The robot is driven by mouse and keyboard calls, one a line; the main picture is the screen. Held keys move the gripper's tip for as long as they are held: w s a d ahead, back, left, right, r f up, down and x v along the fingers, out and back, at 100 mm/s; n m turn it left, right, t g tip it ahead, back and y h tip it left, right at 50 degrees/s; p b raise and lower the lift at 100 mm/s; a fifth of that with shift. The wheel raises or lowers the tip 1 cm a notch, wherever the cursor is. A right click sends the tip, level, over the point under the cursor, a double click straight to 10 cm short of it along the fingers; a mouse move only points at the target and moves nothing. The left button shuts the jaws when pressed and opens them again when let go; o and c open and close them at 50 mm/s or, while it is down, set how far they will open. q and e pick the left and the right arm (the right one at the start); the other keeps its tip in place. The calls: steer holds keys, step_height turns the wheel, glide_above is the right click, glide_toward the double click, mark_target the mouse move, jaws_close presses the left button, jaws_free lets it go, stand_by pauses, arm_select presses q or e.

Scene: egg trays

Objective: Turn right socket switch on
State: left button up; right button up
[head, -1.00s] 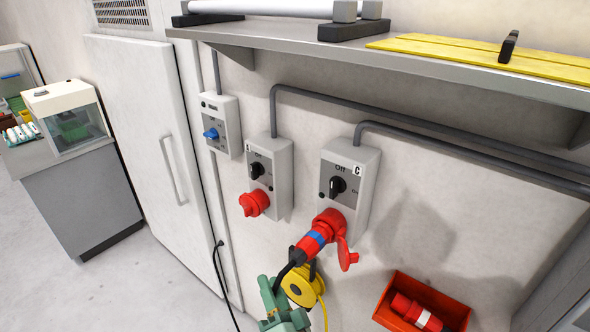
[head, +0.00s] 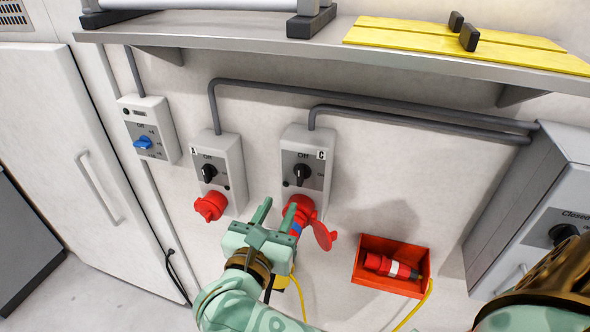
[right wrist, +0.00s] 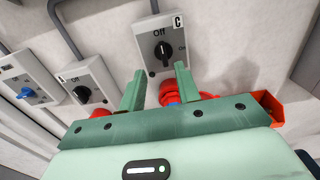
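The right socket box C (head: 318,148) is on the wall, with a black rotary switch (head: 302,174) whose handle stands upright, toward "Off". A red plug is in its red socket (head: 300,207), with the flap hanging open. My right gripper (head: 279,211) is open, its fingers pointing up toward the box, below the switch. In the right wrist view, the switch (right wrist: 162,52) shows above and between the two spread fingers, apart from them. The red socket (right wrist: 168,93) is partly hidden behind the gripper. My left gripper is not in view.
Socket box A (head: 231,164) with a black switch and the box with a blue switch (head: 143,142) are to the left. A grey shelf (head: 230,42) runs above. A red bin (head: 411,287) holding a red connector is at lower right; a grey cabinet (head: 522,215) is far right.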

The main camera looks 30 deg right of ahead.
mark_target(299, 171)
steer(key=b+x, duration=0.1)
steer(key=x, duration=1.1)
steer(key=shift+d, duration=0.2)
steer(key=shift+s, duration=0.1)
steer(key=shift+a+f, duration=0.1)
jaws_close()
